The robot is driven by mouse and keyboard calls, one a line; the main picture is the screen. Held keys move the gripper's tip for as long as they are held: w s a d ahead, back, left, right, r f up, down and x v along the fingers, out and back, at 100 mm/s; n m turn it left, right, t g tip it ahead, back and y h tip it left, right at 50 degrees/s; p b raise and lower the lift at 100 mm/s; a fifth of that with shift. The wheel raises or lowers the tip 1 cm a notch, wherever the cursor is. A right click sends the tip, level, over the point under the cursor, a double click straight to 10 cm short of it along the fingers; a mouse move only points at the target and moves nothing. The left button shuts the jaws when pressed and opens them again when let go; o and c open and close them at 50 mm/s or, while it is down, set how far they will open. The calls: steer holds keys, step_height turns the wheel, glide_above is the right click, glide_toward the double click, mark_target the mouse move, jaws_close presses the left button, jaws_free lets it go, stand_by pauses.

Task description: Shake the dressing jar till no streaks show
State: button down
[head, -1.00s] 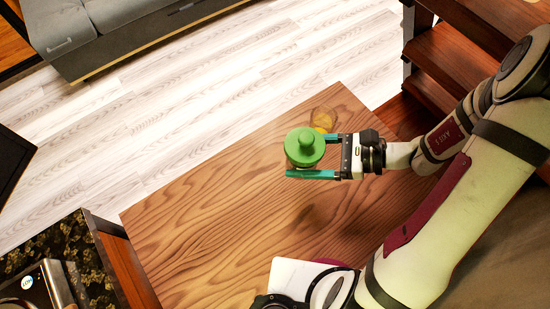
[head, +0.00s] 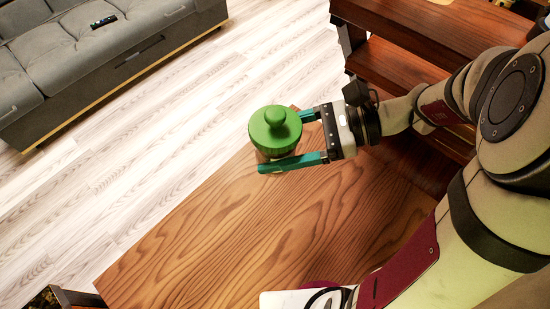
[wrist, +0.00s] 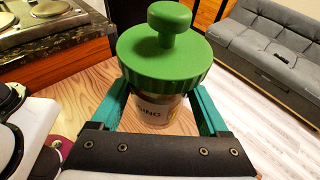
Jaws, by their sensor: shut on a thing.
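The dressing jar has a wide green lid with a round knob (head: 275,128). My gripper (head: 277,150) is shut on it from the right, with a teal finger on either side. In the wrist view, the jar's clear body (wrist: 152,112) shows below the lid, between the fingers of my gripper (wrist: 160,108). A label ending in "ING" is partly visible. The jar looks upright and held above the wooden table (head: 230,235), near its far edge. The lid and fingers hide most of the contents, so I cannot tell whether streaks show.
Wooden stair steps (head: 420,45) stand at the back right, close behind my arm. A grey sofa (head: 70,60) with a small dark remote (head: 103,22) is at the far left, across pale floor. A stovetop (wrist: 60,30) shows in the wrist view. The table's middle is clear.

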step_height(320, 180, down, 6)
steer(key=shift+s+r, duration=0.1)
step_height(320, 180, up, 6)
steer(key=shift+r, duration=0.15)
step_height(320, 180, down, 6)
steer(key=shift+f, duration=0.15)
